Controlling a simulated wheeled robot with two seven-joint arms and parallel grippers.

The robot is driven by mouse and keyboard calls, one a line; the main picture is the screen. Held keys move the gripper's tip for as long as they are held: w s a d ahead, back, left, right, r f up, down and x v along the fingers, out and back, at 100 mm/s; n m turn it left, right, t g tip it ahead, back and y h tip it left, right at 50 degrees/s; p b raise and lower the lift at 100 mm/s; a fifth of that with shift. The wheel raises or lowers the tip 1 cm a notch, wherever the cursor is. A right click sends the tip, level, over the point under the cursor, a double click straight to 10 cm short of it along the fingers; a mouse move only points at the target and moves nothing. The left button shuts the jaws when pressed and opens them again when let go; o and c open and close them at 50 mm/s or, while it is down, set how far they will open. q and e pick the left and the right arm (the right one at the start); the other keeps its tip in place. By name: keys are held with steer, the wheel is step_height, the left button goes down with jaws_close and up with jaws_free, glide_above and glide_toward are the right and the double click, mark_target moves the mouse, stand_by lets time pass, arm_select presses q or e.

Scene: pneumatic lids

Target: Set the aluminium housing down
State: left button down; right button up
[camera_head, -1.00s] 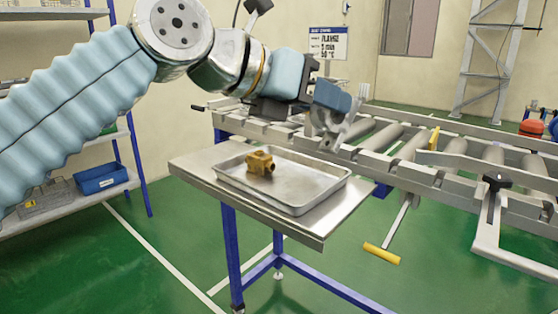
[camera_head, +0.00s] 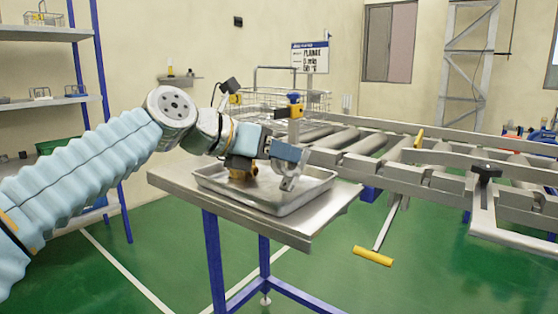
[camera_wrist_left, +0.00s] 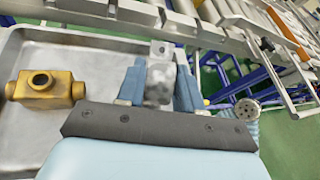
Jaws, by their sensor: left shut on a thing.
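My left gripper (camera_head: 289,153) has blue fingers shut on the aluminium housing (camera_head: 287,182), a grey metal part. The housing hangs below the fingers over the right part of a shallow metal tray (camera_head: 322,183). I cannot tell whether its lower end touches the tray floor. In the left wrist view the housing (camera_wrist_left: 160,78) sits between the two fingers, its lower part hidden by the gripper body. A brass fitting (camera_wrist_left: 45,87) lies in the tray to the left, apart from the housing; in the head view it is partly hidden behind my wrist. My right gripper is not in view.
The tray rests on a steel table (camera_head: 300,232) with blue legs. A roller conveyor (camera_head: 385,158) with a yellow-handled lever (camera_head: 373,256) runs behind and to the right. A wire basket (camera_head: 262,103) stands behind the tray. Bare tray floor shows around the fitting.

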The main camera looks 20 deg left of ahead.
arm_select(q)
steer(key=shift+f, duration=0.15)
steer(key=c, duration=0.7)
jaws_free()
steer(key=shift+c, duration=0.2)
steer(key=shift+r, duration=0.3)
steer(key=v, duration=1.2)
steer(key=shift+p, duration=0.4)
